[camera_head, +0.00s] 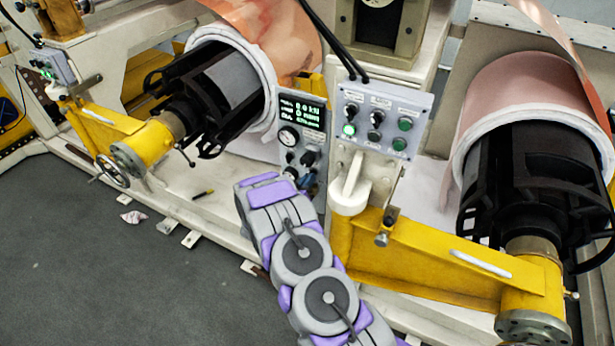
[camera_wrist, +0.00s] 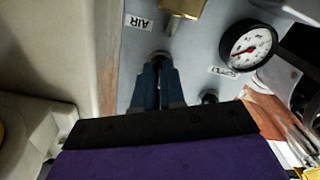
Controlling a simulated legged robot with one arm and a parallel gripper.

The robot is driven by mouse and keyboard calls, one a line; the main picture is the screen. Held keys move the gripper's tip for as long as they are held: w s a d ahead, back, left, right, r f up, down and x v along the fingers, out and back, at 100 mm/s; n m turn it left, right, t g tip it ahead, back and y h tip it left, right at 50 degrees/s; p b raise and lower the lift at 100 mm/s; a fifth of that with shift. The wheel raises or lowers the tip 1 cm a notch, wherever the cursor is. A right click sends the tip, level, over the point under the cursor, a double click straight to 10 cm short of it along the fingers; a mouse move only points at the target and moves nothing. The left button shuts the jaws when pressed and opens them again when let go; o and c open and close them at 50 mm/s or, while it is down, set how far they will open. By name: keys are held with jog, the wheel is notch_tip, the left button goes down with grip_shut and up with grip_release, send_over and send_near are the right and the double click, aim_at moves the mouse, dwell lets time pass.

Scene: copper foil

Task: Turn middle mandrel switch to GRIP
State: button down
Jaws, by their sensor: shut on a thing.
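My gripper is at this narrow panel. In the wrist view my gripper (camera_wrist: 160,75) has its dark blue fingers shut on a small dark knob (camera_wrist: 160,54) beside an upside-down AIR label. Most of the knob is hidden between the fingers, so its setting cannot be read.
A gauge (camera_wrist: 248,45) and a brass fitting (camera_wrist: 183,8) sit close to the fingers. Yellow mandrel arms (camera_head: 430,265) and copper rolls (camera_head: 525,85) flank the panels.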

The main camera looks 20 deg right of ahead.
jog(key=shift+w+a+r+n+p, duration=0.15)
jog(key=shift+n+p, duration=0.15)
jog(key=shift+n, duration=0.3)
jog(key=c, duration=1.2)
grip_release()
jog(key=v, duration=1.7)
jog(key=shift+a, duration=0.15)
jog(key=shift+f, duration=0.25)
